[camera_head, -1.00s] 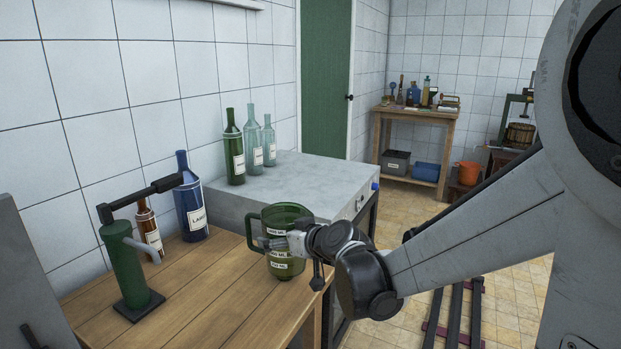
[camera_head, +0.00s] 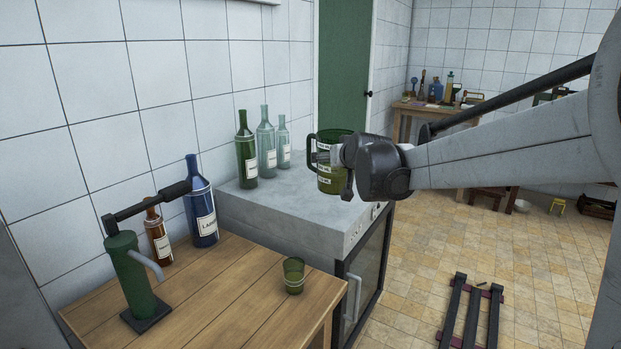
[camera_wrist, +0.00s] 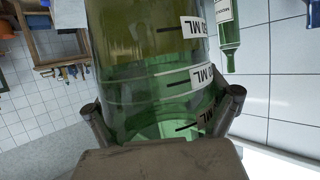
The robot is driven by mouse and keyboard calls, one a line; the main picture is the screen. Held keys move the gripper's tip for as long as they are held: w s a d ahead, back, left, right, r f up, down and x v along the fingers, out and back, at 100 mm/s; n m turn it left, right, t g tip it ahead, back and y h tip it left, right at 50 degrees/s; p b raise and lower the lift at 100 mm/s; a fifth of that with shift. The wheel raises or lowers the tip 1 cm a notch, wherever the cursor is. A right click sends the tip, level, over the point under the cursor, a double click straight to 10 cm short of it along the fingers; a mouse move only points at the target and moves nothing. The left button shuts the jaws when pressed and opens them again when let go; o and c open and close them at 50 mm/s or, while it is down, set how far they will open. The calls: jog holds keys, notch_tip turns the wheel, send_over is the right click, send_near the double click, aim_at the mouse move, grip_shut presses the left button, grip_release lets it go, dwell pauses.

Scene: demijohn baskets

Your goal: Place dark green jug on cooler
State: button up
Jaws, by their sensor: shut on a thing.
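The dark green jug (camera_head: 326,176) is glass with white ML labels and a handle on its left side. My gripper (camera_head: 337,157) is shut on it; in the wrist view the fingers press on both sides of the jug (camera_wrist: 150,60). The jug appears upright in the head view, over the right part of the cooler's grey top. The cooler (camera_head: 290,208) is a grey-topped cabinet with a dark-framed glass door. I cannot tell whether the jug's base touches the top or hangs just above it.
A green bottle (camera_head: 246,158) and two pale bottles (camera_head: 266,145) stand at the cooler's back left. The wooden table (camera_head: 215,290) in front holds a small green cup (camera_head: 293,278), a blue bottle (camera_head: 201,212), a brown bottle (camera_head: 158,240) and a green corking device (camera_head: 130,275). The cooler's front middle is clear.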

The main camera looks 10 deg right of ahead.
jog(key=w+a+f+n+y+p, duration=0.1)
jog(key=w+a+p, duration=0.2)
jog(key=w, duration=0.8)
jog(key=w+a+f+n+y+p, duration=0.1)
jog(key=w+a+f+p, duration=0.15)
jog(key=w, duration=0.95)
jog(key=shift+g, duration=0.3)
jog(key=shift+w+d+f+b, duration=0.35)
jog(key=shift+w+d+f, duration=0.65)
jog(key=shift+d+f, duration=0.7)
jog(key=shift+w+d+f+b, duration=0.4)
jog(key=shift+w+d+f, duration=0.55)
jog(key=shift+d+f, duration=0.7)
jog(key=shift+w+d+f+b, duration=0.35)
jog(key=shift+w+d+f, duration=0.65)
jog(key=shift+d+f, duration=0.65)
jog(key=shift+a+f, duration=0.1)
jog(key=shift+f, duration=0.15)
jog(key=o, duration=1.7)
jog(key=shift+r, duration=0.15)
